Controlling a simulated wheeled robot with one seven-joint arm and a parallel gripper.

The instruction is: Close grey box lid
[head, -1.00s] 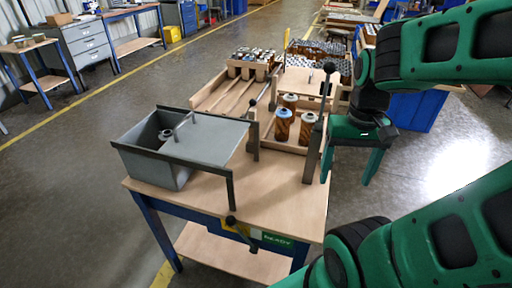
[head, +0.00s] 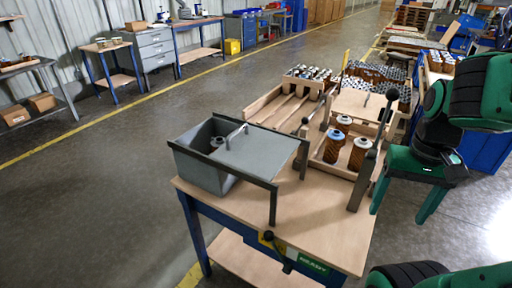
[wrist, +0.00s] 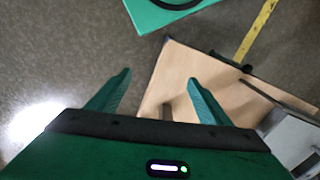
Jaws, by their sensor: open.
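The grey box (head: 203,169) stands at the left end of the wooden workbench in the head view. Its flat grey lid (head: 262,150), with a bar handle (head: 236,134), covers the right part and reaches past the box to the right. The box's left part is open, and a cartridge shows inside. My gripper (head: 398,205) is open and empty, pointing down to the right of the bench, apart from the lid. In the wrist view my gripper (wrist: 158,88) shows two spread green fingers, with the grey box (wrist: 292,138) at the right edge.
A dark frame (head: 273,200) stands at the lid's right side. A wooden tray (head: 330,165) holds several cartridges, with upright levers (head: 374,150) beside it. The bench's front right (head: 325,235) is bare.

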